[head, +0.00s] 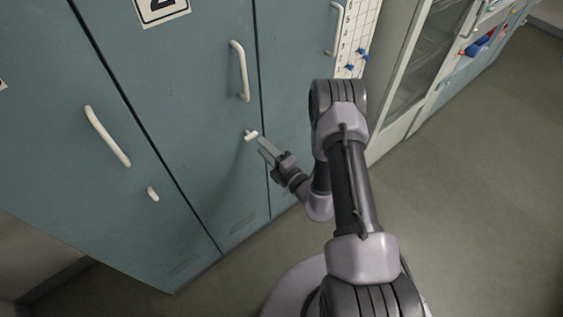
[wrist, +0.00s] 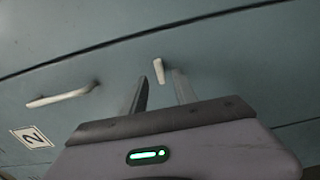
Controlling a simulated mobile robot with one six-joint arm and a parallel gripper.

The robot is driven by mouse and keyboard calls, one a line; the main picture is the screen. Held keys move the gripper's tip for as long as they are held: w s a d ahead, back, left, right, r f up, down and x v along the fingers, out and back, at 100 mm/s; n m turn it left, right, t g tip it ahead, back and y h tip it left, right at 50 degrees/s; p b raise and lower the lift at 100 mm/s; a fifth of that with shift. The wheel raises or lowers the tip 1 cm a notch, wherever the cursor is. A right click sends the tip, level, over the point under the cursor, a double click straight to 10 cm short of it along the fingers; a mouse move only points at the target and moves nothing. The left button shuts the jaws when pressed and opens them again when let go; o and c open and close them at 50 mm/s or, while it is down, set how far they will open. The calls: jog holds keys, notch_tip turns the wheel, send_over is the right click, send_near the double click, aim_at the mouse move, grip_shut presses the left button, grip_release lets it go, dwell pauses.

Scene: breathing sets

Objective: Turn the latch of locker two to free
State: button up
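Locker two is a blue-grey door (head: 205,110) with a "2" label (head: 160,10) at the top of the head view; that label also shows in the wrist view (wrist: 32,137). Its latch (head: 250,135) is a small white lever below the long white handle (head: 240,72). The lever lies crosswise to the handle. In the wrist view the latch (wrist: 158,70) appears between and just beyond the fingertips. My gripper (head: 263,145) is open and empty, close to the latch on its lower right. In the wrist view the fingers (wrist: 160,84) stand apart; contact cannot be told.
The left locker has its own handle (head: 107,137) and small latch (head: 152,194). Another locker door (head: 285,60) with a handle (head: 337,30) stands to the right, beside a board with blue pegs (head: 352,45) and a glass-fronted cabinet (head: 415,65). The floor (head: 475,200) at right is clear.

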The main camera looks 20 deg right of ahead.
jog(key=v, duration=1.3)
jog(key=shift+p, duration=0.35)
jog(key=shift+w+r, duration=0.1)
jog(key=a+r+n+g+y+b, duration=0.3)
jog(key=a+r+n+g+y, duration=0.5)
jog(key=a+r+n+y, duration=0.6)
jog(key=s+a+r+n+g+h+b, duration=0.25)
jog(key=s+a+n+g+h, duration=0.2)
jog(key=s+n+g, duration=0.75)
jog(key=s+d+n+t+h+b, duration=0.2)
jog(key=s+n+h, duration=0.4)
jog(key=n, duration=0.6)
jog(key=w+d+r+n+t+h+b, duration=0.2)
jog(key=d+r+n+t+h, duration=0.2)
jog(key=d+n+t+h, duration=0.2)
jog(key=shift+n+t+h, duration=0.3)
jog(key=shift+n+h, duration=0.25)
jog(key=shift+n, duration=0.65)
